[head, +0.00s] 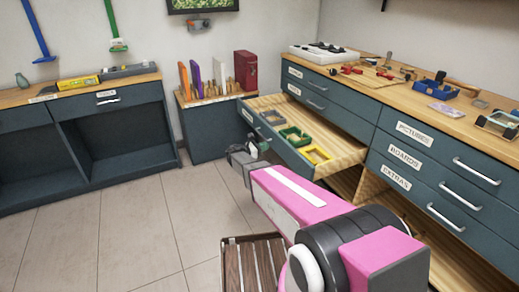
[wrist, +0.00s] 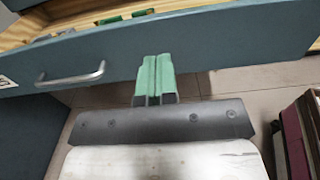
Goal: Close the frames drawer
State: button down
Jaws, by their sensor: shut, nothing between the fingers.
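Inside are a green frame (head: 294,136), a yellow frame (head: 317,155) and a grey one. Its front (wrist: 215,45) fills the top of the wrist view, with a silver handle (wrist: 72,76) to the left of my fingers. My gripper (head: 262,143) is shut and empty in front of the drawer front. Its green fingertips (wrist: 157,62) are right at the front panel, to the right of the handle; I cannot tell if they touch.
Below, another compartment (head: 345,183) also seems partly open. Drawers labelled Pictures, Boards and Extras (head: 412,157) are shut on the right. Tools lie on the wooden worktop (head: 375,84). A slatted wooden item (head: 255,268) stands on the floor in front. The tiled floor (head: 150,225) at left is clear.

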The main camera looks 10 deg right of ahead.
aim_at(282, 141)
jog(key=x, duration=0.8)
jog(key=shift+d, duration=0.3)
jog(key=shift+w+d, duration=0.1)
jog(key=x, duration=3.3)
jog(key=shift+d+f, duration=0.15)
jog(key=shift+d, duration=0.05)
